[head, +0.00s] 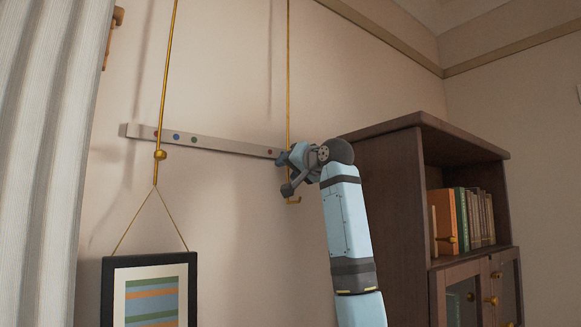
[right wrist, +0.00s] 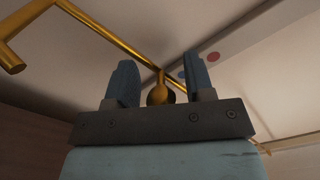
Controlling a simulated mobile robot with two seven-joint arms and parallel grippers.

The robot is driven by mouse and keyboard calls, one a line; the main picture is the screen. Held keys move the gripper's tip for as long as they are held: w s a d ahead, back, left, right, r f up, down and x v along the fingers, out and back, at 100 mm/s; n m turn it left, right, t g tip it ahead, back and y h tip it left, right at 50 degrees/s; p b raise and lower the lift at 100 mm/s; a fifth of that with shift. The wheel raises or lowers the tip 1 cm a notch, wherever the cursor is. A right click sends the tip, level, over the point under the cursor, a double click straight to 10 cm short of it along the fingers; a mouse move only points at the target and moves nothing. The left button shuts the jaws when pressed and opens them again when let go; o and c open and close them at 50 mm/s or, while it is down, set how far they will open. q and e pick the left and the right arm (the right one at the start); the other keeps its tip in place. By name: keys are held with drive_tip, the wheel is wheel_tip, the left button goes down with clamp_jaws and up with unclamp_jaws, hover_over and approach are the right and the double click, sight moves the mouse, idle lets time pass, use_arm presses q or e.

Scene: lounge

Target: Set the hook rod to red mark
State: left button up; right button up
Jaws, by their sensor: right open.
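A gold hook rod (head: 288,75) hangs down the wall on the right, its lower end bent into a hook (head: 294,201). A pale rail (head: 230,145) with coloured dots runs behind it. A red mark (head: 269,152) lies on the rail just left of the rod; a red mark (right wrist: 213,57) also shows in the right wrist view. My right gripper (head: 288,168) is at the rod's lower part. In the right wrist view its open fingers (right wrist: 160,85) stand on either side of the rod's gold knob (right wrist: 157,94); contact is unclear. My left gripper is out of view.
A second gold rod (head: 171,70) on the left holds a framed striped picture (head: 106,285) by a cord. More dots, including blue (head: 176,138), are near it. A dark bookcase (head: 385,210) stands right of my arm. A curtain (head: 45,150) hangs at far left.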

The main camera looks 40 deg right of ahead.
clamp_jaws()
drive_tip(key=a, duration=0.4)
drive_tip(key=shift+w+a+b, duration=0.2)
drive_tip(key=shift+w+b, duration=0.05)
drive_tip(key=shift+b, duration=0.05)
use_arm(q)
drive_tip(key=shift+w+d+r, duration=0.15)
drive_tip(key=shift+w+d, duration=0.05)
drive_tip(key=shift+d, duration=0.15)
use_arm(e)
drive_tip(key=shift+d, duration=0.1)
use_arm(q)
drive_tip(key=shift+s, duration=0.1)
use_arm(e)
unclamp_jaws()
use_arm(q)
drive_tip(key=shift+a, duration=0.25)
use_arm(e)
drive_tip(key=shift+a, duration=0.2)
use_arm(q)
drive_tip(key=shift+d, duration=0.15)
